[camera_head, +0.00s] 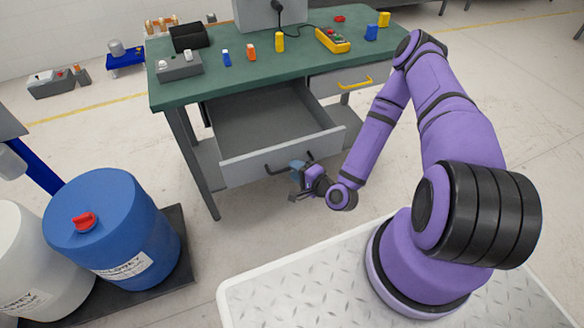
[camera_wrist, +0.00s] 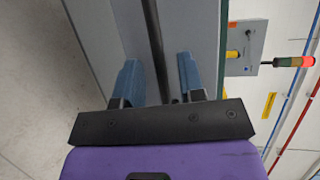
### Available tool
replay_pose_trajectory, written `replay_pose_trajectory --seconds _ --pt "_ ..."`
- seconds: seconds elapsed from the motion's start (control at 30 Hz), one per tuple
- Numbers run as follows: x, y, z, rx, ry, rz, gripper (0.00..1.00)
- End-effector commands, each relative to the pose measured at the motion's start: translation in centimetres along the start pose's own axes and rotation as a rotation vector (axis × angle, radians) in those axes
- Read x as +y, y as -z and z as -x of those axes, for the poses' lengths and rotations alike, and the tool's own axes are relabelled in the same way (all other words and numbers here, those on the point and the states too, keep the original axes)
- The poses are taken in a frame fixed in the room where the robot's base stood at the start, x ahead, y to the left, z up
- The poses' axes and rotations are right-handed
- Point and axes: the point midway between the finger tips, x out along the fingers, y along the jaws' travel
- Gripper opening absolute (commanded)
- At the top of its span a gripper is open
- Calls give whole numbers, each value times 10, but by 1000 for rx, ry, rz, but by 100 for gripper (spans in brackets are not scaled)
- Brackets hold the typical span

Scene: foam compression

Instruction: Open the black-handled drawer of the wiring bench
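The green-topped wiring bench (camera_head: 215,88) has its grey left drawer (camera_head: 265,122) pulled well out, and the inside looks empty. The black handle (camera_head: 275,171) is on that drawer's front panel. My gripper (camera_head: 298,172) is at the right part of this handle. In the wrist view my gripper (camera_wrist: 160,80) has its two blue fingers apart, one on each side of the dark handle bar (camera_wrist: 154,40). Gaps show between the bar and both fingers. The right drawer with the yellow handle (camera_head: 355,84) looks shut.
Several small coloured items, a grey box (camera_head: 180,66) and a yellow control pendant (camera_head: 332,40) stand on the bench top. A blue drum (camera_head: 110,225) and a white drum (camera_head: 30,260) stand at lower left. Free floor lies in front of the drawer.

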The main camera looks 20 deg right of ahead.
Motion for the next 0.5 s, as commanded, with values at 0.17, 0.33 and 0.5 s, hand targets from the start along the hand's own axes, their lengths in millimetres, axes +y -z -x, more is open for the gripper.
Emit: replay_pose_trajectory --seconds 0.17,0.33,0.5 --pt "0 0 35 3 -2 -4 36" --pt "0 0 64 3 -2 -2 36" --pt "0 1 81 3 -1 0 36"
